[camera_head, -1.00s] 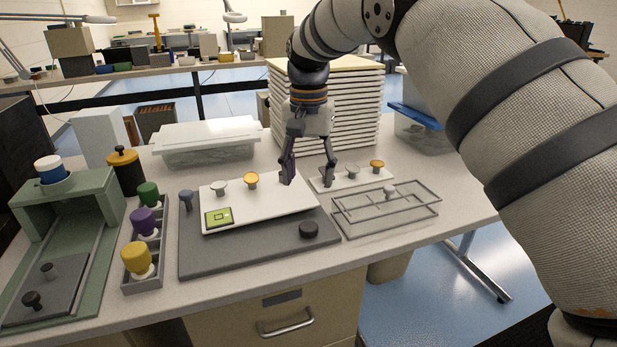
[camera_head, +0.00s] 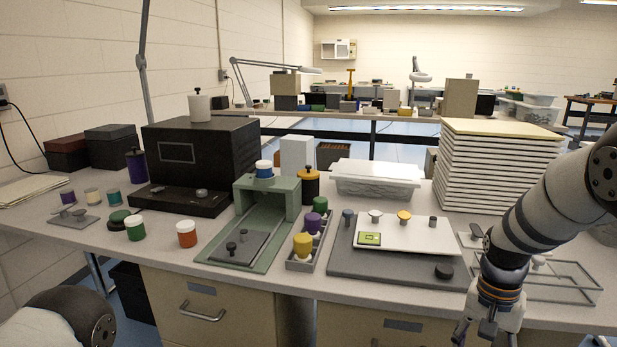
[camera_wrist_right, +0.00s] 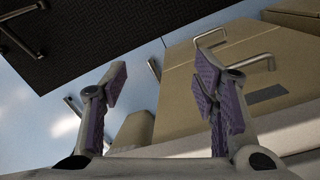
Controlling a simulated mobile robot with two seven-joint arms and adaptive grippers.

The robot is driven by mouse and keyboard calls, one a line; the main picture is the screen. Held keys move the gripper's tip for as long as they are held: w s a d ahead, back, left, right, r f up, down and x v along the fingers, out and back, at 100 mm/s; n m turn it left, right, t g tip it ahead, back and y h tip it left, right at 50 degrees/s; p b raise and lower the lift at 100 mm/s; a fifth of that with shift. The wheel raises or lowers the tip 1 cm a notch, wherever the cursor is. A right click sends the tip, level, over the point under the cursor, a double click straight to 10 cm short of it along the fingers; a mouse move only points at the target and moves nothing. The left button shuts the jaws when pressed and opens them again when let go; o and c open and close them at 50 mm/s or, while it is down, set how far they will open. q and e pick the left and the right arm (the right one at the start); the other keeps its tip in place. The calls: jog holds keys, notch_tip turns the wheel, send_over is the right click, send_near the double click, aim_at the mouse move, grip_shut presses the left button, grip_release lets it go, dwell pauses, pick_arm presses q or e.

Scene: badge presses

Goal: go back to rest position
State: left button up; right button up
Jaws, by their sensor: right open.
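My right gripper (camera_head: 487,331) hangs at the front edge of the bench, at the lower right of the head view, with its fingers pointing down. In the right wrist view its two purple-padded fingers (camera_wrist_right: 160,95) are spread with nothing between them. Drawers and floor show beyond them. My left gripper is not in view; only a piece of my left arm shows at the lower left of the head view.
The bench holds a black press (camera_head: 200,155), a green press (camera_head: 262,215), a grey mat (camera_head: 385,267) with a white board (camera_head: 410,236), a wire rack (camera_head: 560,285) and a tall stack of white trays (camera_head: 495,175). Drawer handles (camera_head: 202,314) stick out below the front edge.

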jog(key=s+a+f+n+g, duration=0.1)
jog(key=s+a+f+n, duration=0.1)
jog(key=s+f, duration=0.65)
jog(key=s+a+f+n, duration=0.2)
jog(key=s+f, duration=0.4)
jog(key=s, duration=0.5)
jog(key=s+a+n, duration=0.1)
jog(key=s+a, duration=0.1)
jog(key=s, duration=0.8)
jog(key=s+a+n+p, duration=0.1)
jog(key=s+a+n, duration=0.1)
jog(key=s, duration=0.9)
jog(key=shift+a+r+g+y, duration=0.3)
jog(key=shift+r, duration=0.05)
